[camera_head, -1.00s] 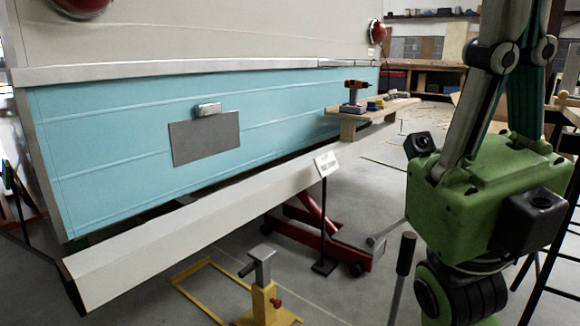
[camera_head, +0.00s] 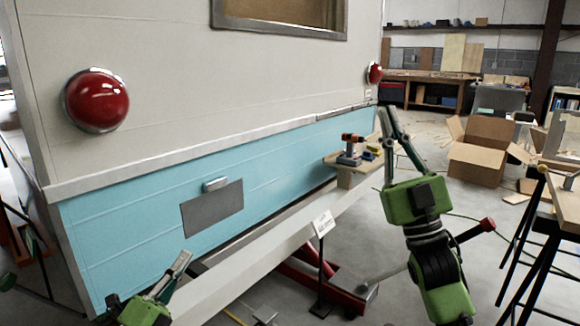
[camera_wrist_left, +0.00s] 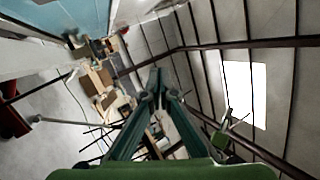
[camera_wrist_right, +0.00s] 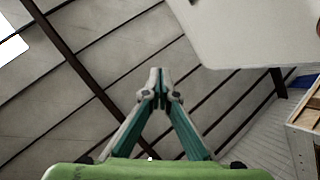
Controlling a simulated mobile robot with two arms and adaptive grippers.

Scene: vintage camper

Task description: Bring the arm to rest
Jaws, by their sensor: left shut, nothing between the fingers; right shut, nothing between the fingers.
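My left gripper (camera_head: 182,264) is low at the bottom left of the head view, in front of the camper's bumper, with its fingers together and empty. In the left wrist view its fingertips (camera_wrist_left: 158,78) meet with nothing between them. My right gripper (camera_head: 384,118) points up in the right half of the head view, its fingers together and empty. In the right wrist view its fingertips (camera_wrist_right: 158,78) meet against the ceiling background.
The camper's blue and white rear (camera_head: 150,215) fills the left. An orange drill (camera_head: 350,148) stands on a wooden board by the bumper. A red jack (camera_head: 320,285) is below. A cardboard box (camera_head: 480,160) and a sawhorse (camera_head: 545,228) stand at right. Open floor lies between.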

